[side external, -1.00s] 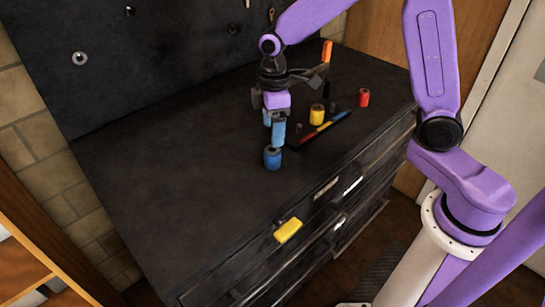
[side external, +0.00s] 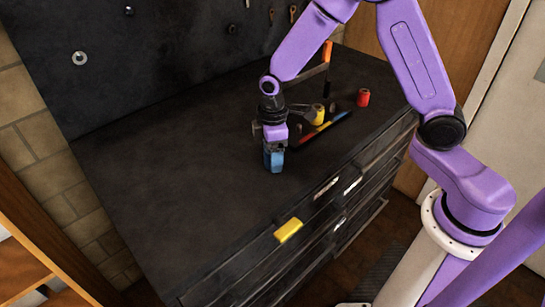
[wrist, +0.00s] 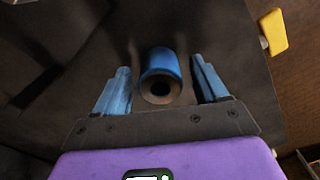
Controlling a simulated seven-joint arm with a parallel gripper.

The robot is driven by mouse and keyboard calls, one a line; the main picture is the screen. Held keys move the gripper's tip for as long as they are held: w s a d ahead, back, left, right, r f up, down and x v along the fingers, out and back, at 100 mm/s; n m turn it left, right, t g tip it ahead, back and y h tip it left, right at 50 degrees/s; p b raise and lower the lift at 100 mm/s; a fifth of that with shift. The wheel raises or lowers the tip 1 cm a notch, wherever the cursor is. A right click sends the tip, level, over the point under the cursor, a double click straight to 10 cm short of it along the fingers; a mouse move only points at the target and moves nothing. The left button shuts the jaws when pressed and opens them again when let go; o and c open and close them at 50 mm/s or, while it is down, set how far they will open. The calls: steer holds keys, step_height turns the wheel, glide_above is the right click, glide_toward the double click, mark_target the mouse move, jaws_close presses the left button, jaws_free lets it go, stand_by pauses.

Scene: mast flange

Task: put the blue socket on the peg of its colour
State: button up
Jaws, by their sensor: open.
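The blue socket (wrist: 160,62) is a short cylinder with a dark hole in its top, upright on the dark bench top. My gripper (wrist: 160,88) is open, with one blue finger on each side of the socket. A gap shows between each finger and the socket. In the side external view, my gripper (side external: 274,162) is low over the bench and its blue fingers hide most of the socket. A dark strip with red, yellow and blue bands (side external: 322,130) lies to its right. The dark pegs beside it are partly hidden, and I cannot tell which is the blue one.
A yellow socket (side external: 318,114) and a red socket (side external: 362,97) stand near the strip. An orange-handled tool (side external: 327,52) is upright at the back. A yellow block (side external: 288,230) is at the bench's front edge. The left of the bench top is clear.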

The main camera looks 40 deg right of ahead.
steer(key=c, duration=1.1)
steer(key=shift+r, duration=0.1)
